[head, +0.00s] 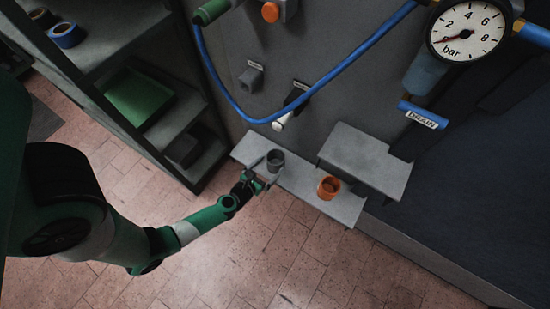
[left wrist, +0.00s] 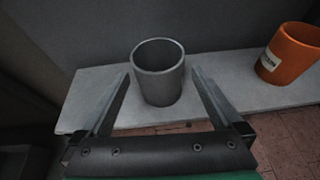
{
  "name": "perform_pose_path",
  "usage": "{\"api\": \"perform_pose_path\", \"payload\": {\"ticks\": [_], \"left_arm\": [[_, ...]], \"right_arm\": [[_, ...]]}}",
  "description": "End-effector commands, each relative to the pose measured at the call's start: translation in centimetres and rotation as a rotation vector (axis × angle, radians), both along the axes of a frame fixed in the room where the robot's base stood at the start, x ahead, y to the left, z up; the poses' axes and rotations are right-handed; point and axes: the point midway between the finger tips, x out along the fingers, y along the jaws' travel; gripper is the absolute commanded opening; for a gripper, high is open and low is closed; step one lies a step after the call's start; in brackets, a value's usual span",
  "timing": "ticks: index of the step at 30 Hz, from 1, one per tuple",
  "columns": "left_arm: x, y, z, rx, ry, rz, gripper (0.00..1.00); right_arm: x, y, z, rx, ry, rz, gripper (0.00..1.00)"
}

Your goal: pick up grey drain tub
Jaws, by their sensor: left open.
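The grey drain tub (head: 275,160) stands upright on a pale grey shelf (head: 308,186) at the foot of the machine. It also shows in the left wrist view (left wrist: 159,78), empty as far as I see into it. My left gripper (head: 262,169) is at the shelf's front edge beside the tub. In the left wrist view its two fingers (left wrist: 158,92) are open, one on each side of the tub, with a gap on both sides. My right gripper is not in view.
An orange tub (head: 328,188) with a label stands to the right on the same shelf. A higher grey ledge (head: 365,160) is at the right. A blue hose (head: 245,117) hangs above. A dark rack (head: 188,150) with a green tray (head: 139,97) is at the left.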

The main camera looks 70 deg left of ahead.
Motion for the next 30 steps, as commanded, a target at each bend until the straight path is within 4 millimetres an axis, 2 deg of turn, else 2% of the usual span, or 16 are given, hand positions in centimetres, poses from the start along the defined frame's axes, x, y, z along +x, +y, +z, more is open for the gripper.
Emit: {"api": "perform_pose_path", "payload": {"ticks": [7,15,17,26,30], "left_arm": [[3.0,2.4,-1.8,0.001,-0.003,0.001,1.0],[3.4,2.6,-1.8,0.001,-0.001,0.0,1.0],[3.4,2.6,-1.8,0.001,-0.001,0.0,0.91],[3.4,2.6,-1.8,0.001,-0.001,0.0,0.38],[3.4,2.6,-1.8,0.001,-0.002,0.0,0.38]], "right_arm": [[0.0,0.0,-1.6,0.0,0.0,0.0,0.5],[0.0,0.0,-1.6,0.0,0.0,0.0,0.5],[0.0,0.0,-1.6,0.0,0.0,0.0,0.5],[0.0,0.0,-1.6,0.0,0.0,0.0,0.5],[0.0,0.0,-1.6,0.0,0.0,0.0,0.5]]}}
